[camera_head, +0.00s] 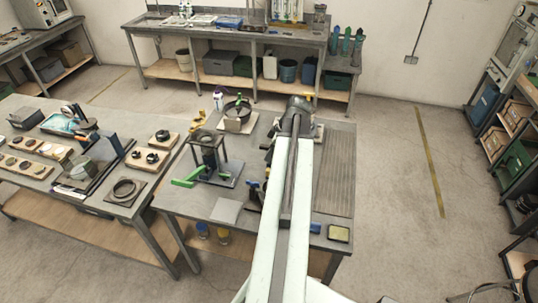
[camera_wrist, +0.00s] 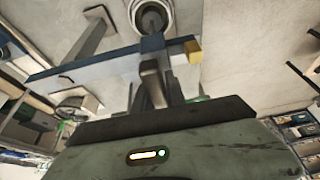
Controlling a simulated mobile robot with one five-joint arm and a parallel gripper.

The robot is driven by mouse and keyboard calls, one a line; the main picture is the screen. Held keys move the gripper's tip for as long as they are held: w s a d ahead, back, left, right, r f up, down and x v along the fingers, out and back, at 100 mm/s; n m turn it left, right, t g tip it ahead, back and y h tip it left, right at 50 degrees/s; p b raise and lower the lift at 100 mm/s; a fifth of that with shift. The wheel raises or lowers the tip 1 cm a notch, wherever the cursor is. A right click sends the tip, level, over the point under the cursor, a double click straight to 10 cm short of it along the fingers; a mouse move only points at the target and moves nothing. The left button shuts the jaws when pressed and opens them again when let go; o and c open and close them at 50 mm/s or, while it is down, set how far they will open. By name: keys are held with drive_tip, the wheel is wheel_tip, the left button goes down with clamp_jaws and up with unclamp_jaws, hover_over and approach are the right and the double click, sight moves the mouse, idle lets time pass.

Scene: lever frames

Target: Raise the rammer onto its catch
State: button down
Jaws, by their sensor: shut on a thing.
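In the wrist view my gripper (camera_wrist: 152,78) is shut on a long blue-grey bar (camera_wrist: 100,61) with a yellow end (camera_wrist: 193,50). The bar lies across the fingers, tilted up to the right. A dark round rod in a pale ring (camera_wrist: 152,16) shows just beyond the bar; I cannot tell whether it is the rammer. In the head view my arm's wrist (camera_head: 296,116) is over the back of the near bench, and it hides the fingers and most of what they hold. The catch cannot be made out.
A dark stand with a green lever (camera_head: 208,162) is left of my arm. A dark pan on a pale base (camera_head: 237,112) is behind it. A flat grey plate (camera_head: 226,211) lies in front. The ribbed right part of the bench (camera_head: 334,175) is clear. A left bench holds several parts.

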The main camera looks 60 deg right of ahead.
drive_tip(key=shift+r, duration=0.1)
wheel_tip(320, 180, up, 5)
drive_tip(key=p, duration=0.5)
drive_tip(key=shift+f, duration=0.35)
drive_tip(key=c, duration=1.4)
unclamp_jaws()
drive_tip(key=shift+o, duration=0.2)
drive_tip(key=shift+s+r, duration=0.1)
drive_tip(key=shift+r, duration=0.15)
drive_tip(key=p+v, duration=0.2)
drive_tip(key=v, duration=0.1)
drive_tip(key=shift+a+p, duration=0.1)
drive_tip(key=shift+p, duration=0.3)
drive_tip(key=s+d, duration=0.3)
drive_tip(key=s, duration=0.8)
drive_tip(key=shift+s+d+f, duration=0.2)
drive_tip(key=shift+d+f, duration=0.05)
drive_tip(key=shift+d, duration=0.1)
